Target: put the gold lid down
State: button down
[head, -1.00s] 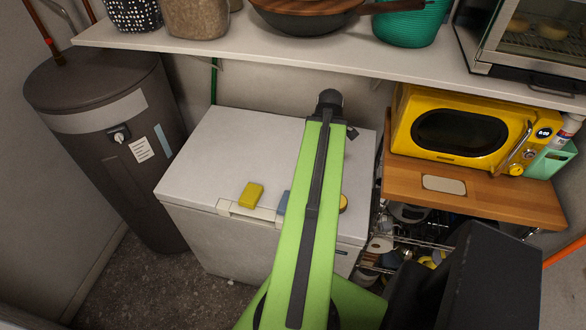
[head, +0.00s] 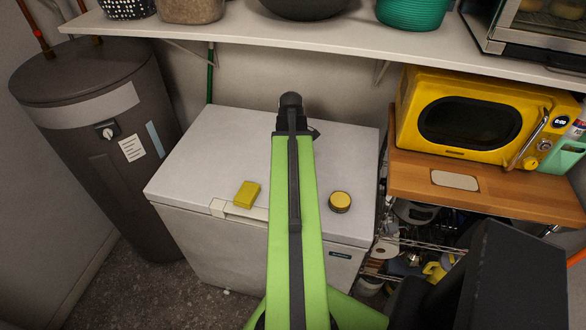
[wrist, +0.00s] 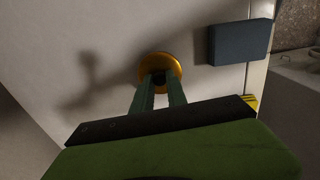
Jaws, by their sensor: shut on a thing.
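In the wrist view, my gripper (wrist: 158,84) is shut on the round gold lid (wrist: 160,63), over the white top of the chest freezer (wrist: 110,35). I cannot tell whether the lid touches the top. In the head view, my arm hides the fingers and the held lid; the freezer (head: 225,150) lies beneath the arm.
A yellow sponge (head: 247,194) and a separate gold-topped round tin (head: 340,201) sit near the freezer's front edge. A blue-grey block (wrist: 240,42) lies there too, hidden in the head view. A shelf (head: 300,35) overhangs the back; a yellow microwave (head: 470,120) stands right.

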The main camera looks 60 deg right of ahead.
notch_tip(320, 180, down, 3)
jog(key=shift+r+b, duration=0.2)
jog(key=shift+b, duration=0.4)
jog(key=shift+r, duration=0.2)
jog(key=shift+f, duration=0.15)
jog(key=c, duration=1.3)
grip_release()
notch_tip(320, 180, up, 12)
jog(key=p, duration=1.2)
jog(key=shift+r, duration=0.2)
